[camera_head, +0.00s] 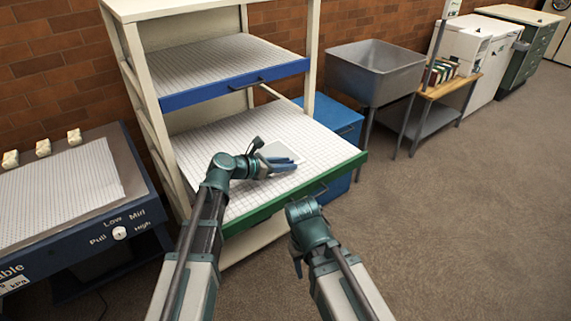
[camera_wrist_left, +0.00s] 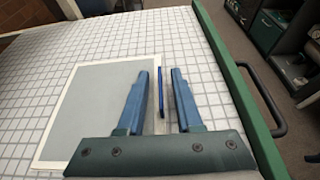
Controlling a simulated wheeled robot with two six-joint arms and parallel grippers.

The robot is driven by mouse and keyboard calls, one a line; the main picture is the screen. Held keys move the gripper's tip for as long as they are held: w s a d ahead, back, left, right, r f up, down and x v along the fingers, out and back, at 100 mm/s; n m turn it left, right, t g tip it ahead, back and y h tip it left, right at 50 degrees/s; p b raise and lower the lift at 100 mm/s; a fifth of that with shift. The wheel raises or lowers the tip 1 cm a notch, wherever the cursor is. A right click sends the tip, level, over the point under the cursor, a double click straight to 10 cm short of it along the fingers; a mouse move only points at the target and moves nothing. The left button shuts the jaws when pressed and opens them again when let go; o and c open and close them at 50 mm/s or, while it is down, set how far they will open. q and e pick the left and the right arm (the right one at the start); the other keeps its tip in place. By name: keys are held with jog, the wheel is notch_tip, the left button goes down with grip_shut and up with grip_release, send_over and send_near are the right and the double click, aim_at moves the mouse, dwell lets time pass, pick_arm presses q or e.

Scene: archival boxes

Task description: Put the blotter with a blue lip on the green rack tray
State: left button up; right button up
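The blotter (camera_head: 277,150) is a flat grey sheet with a pale border. It lies on the gridded surface of the green rack tray (camera_head: 262,215). In the left wrist view the blotter (camera_wrist_left: 100,110) lies left of and under my fingers, and its narrow blue lip (camera_wrist_left: 161,92) stands up between them. My left gripper (camera_head: 291,164) is over the tray, at the blotter's near edge. In the wrist view the left gripper (camera_wrist_left: 163,72) is open, with gaps on both sides of the lip. My right arm is in front of the tray; its fingers are not visible.
A blue-fronted tray (camera_head: 235,85) sits above the green one, between cream rack posts. The green tray's dark handle (camera_wrist_left: 265,98) sticks out in front. A suction table (camera_head: 60,200) stands left, a grey sink (camera_head: 375,72) right. Much of the green tray is bare.

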pick_arm(q)
jog(key=shift+r, duration=0.2)
jog(key=p+v, duration=0.4)
jog(key=v, duration=0.8)
jog(key=shift+p, duration=0.4)
pick_arm(e)
notch_tip(320, 180, up, 5)
